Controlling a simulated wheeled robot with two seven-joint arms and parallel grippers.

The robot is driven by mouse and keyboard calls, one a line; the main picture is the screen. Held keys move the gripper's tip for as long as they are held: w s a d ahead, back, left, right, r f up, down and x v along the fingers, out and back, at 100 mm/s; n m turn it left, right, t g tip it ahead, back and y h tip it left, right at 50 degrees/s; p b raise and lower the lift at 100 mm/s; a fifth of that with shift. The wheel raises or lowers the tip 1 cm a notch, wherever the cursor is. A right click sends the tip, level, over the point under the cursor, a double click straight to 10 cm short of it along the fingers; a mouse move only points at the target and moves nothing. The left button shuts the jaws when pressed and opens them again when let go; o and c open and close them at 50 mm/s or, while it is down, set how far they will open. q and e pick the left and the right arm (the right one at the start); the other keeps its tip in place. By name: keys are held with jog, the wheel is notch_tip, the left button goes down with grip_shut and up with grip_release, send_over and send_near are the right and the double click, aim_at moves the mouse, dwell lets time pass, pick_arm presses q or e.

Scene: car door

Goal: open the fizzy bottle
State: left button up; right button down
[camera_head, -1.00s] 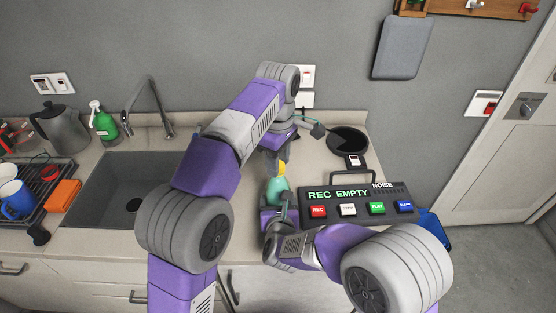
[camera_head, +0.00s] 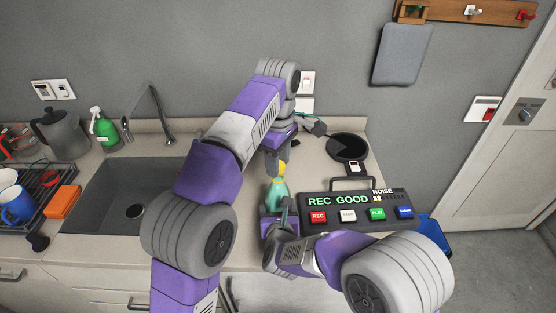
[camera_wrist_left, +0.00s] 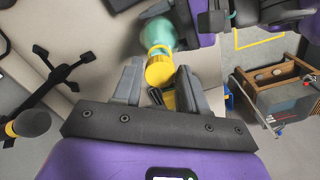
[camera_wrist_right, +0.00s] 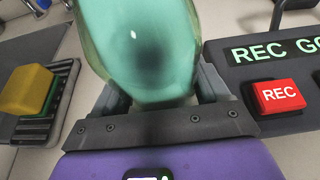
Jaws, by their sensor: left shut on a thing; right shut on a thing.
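The fizzy bottle (camera_head: 279,192) is teal and see-through with a yellow cap (camera_head: 282,167). It stands upright near the counter's front edge. My left gripper (camera_head: 277,163) comes down from above and is shut on the cap. In the left wrist view the cap (camera_wrist_left: 160,68) sits between the fingertips, with the bottle's shoulder (camera_wrist_left: 158,32) beyond it. My right gripper (camera_head: 277,212) is shut on the bottle's body from the front. In the right wrist view the bottle (camera_wrist_right: 145,40) fills the space between the fingers. The bottle's base is hidden.
A black recorder panel (camera_head: 393,198) with coloured buttons stands close right of the bottle, reading REC GOOD. A black pan (camera_head: 347,146) lies behind it. The sink (camera_head: 117,190), green spray bottle (camera_head: 104,127) and dish rack (camera_head: 48,187) are to the left.

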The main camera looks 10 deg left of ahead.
pick_arm(q)
jog(key=shift+r, duration=1.95)
pick_arm(e)
grip_release()
